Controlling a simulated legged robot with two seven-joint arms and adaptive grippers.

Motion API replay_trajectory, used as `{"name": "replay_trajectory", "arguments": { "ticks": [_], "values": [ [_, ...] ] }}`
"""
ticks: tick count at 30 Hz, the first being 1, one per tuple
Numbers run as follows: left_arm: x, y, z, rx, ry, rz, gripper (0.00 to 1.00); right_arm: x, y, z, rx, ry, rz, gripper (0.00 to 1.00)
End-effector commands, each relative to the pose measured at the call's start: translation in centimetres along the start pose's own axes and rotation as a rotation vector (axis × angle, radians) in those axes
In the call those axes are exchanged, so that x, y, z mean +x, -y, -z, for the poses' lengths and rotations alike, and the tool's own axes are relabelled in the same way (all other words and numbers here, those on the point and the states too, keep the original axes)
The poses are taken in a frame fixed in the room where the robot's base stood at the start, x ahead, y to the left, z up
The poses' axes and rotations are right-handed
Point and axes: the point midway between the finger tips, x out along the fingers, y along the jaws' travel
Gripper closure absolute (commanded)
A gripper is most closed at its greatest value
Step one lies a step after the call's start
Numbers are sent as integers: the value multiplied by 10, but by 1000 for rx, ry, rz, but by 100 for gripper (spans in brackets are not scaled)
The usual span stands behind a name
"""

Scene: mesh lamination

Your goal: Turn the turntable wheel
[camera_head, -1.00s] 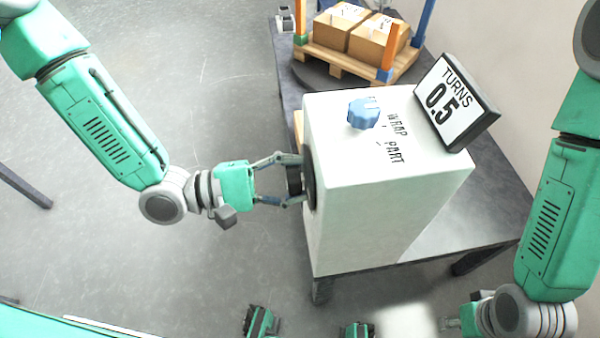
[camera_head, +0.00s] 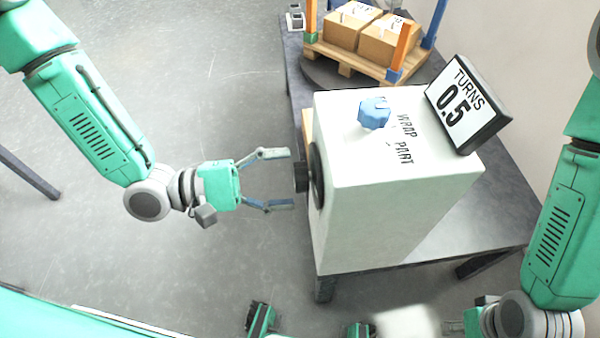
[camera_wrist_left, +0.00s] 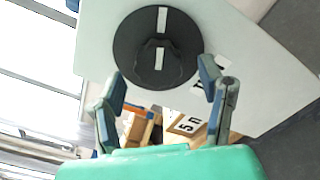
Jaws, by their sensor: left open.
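The turntable wheel is a black disc (camera_wrist_left: 178,27) with a dark central knob (camera_wrist_left: 160,64) and white marks, on the side of a white box (camera_head: 375,215). In the head view the wheel (camera_head: 317,175) shows edge-on on the box's left face. My left gripper (camera_head: 290,179) is open and empty, left of the knob and apart from it; its spread fingers also show in the left wrist view (camera_wrist_left: 162,90). A sign (camera_head: 463,107) on the box reads TURNS 0.5. My right gripper (camera_head: 448,327) is at the bottom edge, partly cut off, its fingers unclear.
A blue knob (camera_head: 374,112) stands on the box top beside the words WRAP PART. Behind, a pallet (camera_head: 345,62) with cardboard boxes (camera_head: 378,40) and coloured posts stands on a dark round turntable (camera_head: 318,78). The dark table (camera_head: 490,215) holds all this.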

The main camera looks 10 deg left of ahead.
Motion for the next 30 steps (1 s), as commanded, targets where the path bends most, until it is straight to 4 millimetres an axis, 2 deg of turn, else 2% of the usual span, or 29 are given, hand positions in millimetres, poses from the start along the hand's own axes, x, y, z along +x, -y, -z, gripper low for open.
{"name": "replay_trajectory", "arguments": {
  "ticks": [1, 6, 12, 17, 30],
  "values": [
    [-13, 0, 1, -2, -4, -3, 37, 0, 0, 0, -1, 0, 0, 60],
    [-50, 0, 2, -1, -5, -3, 37, 0, 1, 0, -1, 0, 0, 60],
    [-78, 0, 3, -2, -2, -2, 37, 0, 0, 0, -1, 0, 0, 60],
    [-85, 1, 2, -3, -2, -1, 37, 0, -1, 0, 0, 0, 2, 60],
    [-87, 1, 3, -5, -3, -1, 37, 0, 0, 2, -1, 2, 0, 60]
  ]
}}
